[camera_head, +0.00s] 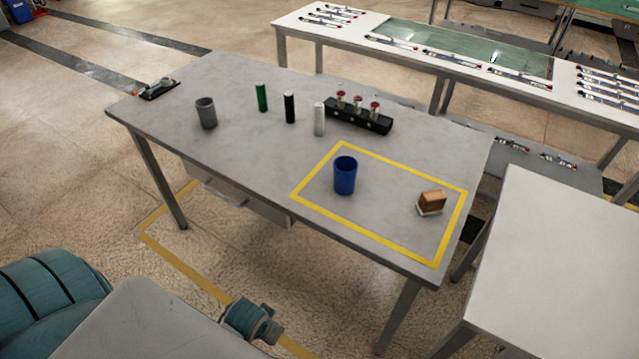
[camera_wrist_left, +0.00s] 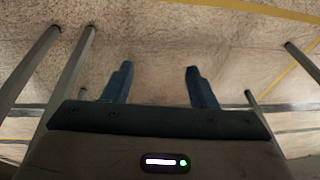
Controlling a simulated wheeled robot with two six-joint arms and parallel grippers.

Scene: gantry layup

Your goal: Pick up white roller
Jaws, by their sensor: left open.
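The white roller (camera_head: 319,119) stands upright on the grey table (camera_head: 250,180), in front of the black rack. A black roller (camera_head: 290,107) and a green roller (camera_head: 262,97) stand upright to its left. My left gripper (camera_wrist_left: 158,84) shows in the left wrist view with its two fingers apart and nothing between them. Floor and metal legs lie beyond it, and the roller is not in that view. My right gripper is in neither view.
A grey cup (camera_head: 206,113) stands left of the rollers. A black rack (camera_head: 358,117) with red-topped items is behind the white roller. A yellow-taped area (camera_head: 395,240) holds a blue cup (camera_head: 345,175) and a brown block (camera_head: 431,202). A white table (camera_head: 560,265) stands at the right.

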